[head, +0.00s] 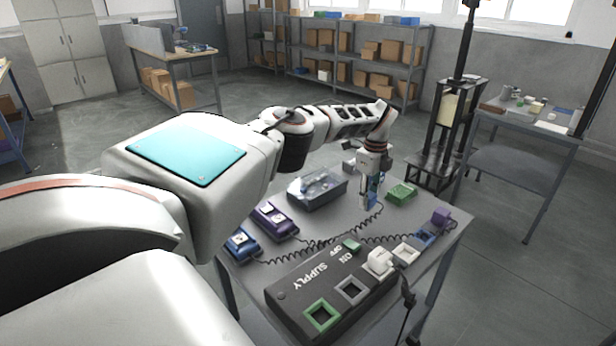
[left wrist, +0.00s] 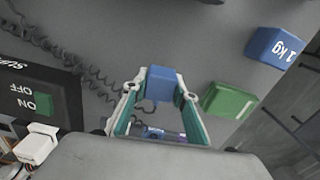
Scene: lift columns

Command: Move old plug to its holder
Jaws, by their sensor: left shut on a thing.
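My left gripper (head: 370,198) reaches over the workbench and is shut on a blue block-like plug (left wrist: 160,82), held between its fingertips in the left wrist view. I cannot tell whether the plug touches the bench. A coiled dark cord runs close to the gripper. A blue holder-like piece (head: 425,239) and a purple one (head: 441,217) stand at the bench's right end, apart from the gripper; they show partly between the fingers in the left wrist view. A white plug (head: 380,262) sits on the black supply box (head: 290,297). My right gripper is not in view.
Purple (head: 274,220) and blue (head: 241,243) devices with coiled cords stand on the left of the bench. A clear-lidded bin (head: 317,188) and a green block (head: 401,194) stand farther back. A blue 1 kg weight (left wrist: 275,46) is beside the green block.

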